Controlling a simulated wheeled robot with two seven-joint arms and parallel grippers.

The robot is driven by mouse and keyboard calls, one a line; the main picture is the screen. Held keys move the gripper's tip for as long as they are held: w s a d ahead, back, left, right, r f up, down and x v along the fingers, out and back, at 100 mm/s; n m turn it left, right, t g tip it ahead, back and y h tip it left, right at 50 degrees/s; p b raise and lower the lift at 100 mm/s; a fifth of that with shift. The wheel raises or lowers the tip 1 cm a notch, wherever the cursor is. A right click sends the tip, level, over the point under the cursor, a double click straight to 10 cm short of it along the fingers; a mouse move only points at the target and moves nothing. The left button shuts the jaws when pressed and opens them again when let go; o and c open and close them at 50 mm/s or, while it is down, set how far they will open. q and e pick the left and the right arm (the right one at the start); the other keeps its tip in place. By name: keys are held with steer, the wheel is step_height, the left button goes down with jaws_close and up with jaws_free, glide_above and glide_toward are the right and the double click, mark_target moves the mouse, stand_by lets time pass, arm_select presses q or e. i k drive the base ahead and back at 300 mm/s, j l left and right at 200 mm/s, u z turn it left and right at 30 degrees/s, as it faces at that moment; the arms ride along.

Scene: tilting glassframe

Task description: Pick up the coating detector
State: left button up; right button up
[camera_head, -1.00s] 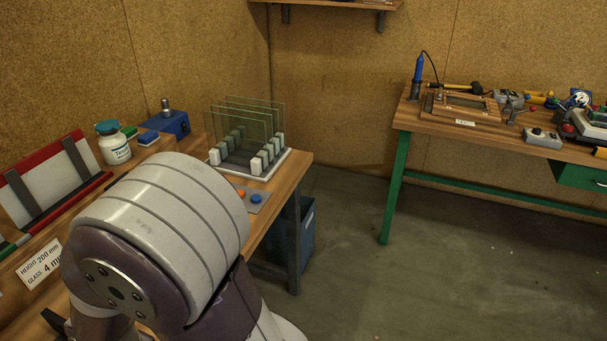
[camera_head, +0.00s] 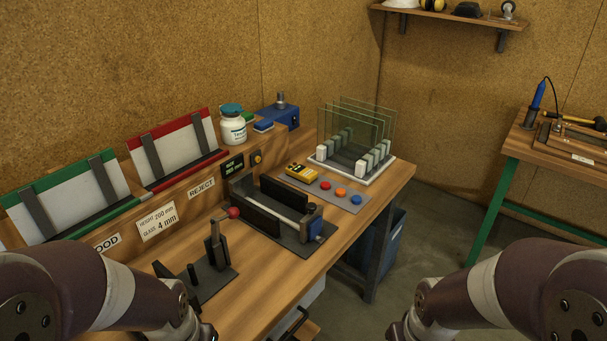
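A small yellow handheld device (camera_head: 299,172), which looks like the coating detector, lies on the wooden workbench (camera_head: 262,268). It is at the back end of a grey plate with coloured buttons, left of the glass rack. Its details are too small to read. My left arm comes in at the lower left and my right arm at the lower right. Both arms run out of the bottom of the picture, and neither gripper's fingers show. Both arms are well apart from the yellow device.
A rack (camera_head: 352,166) holds upright glass panes right of the device. A clamp fixture (camera_head: 277,215) and a lever tool (camera_head: 216,252) stand in front. A white jar (camera_head: 233,127) and a blue box (camera_head: 277,119) are behind. A blue bin (camera_head: 385,245) stands beside the bench.

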mark_target(305, 176)
steer(key=k+l+u, duration=0.1)
steer(key=u, duration=2.1)
steer(key=j+z, duration=0.1)
steer(key=z, duration=2.05)
steer(key=i+l+u, duration=0.1)
steer(key=i+l, duration=0.15)
steer(key=i+l+u, duration=0.25)
steer(key=i+l, duration=0.15)
steer(key=l, duration=0.25)
steer(key=i+l+u, duration=0.25)
steer(key=l, duration=0.4)
steer(key=i+l+u, duration=0.1)
steer(key=i+l, duration=0.2)
steer(key=i+l+u, duration=0.15)
steer(key=l, duration=0.3)
steer(key=i+l+u, duration=0.1)
steer(key=l, duration=0.3)
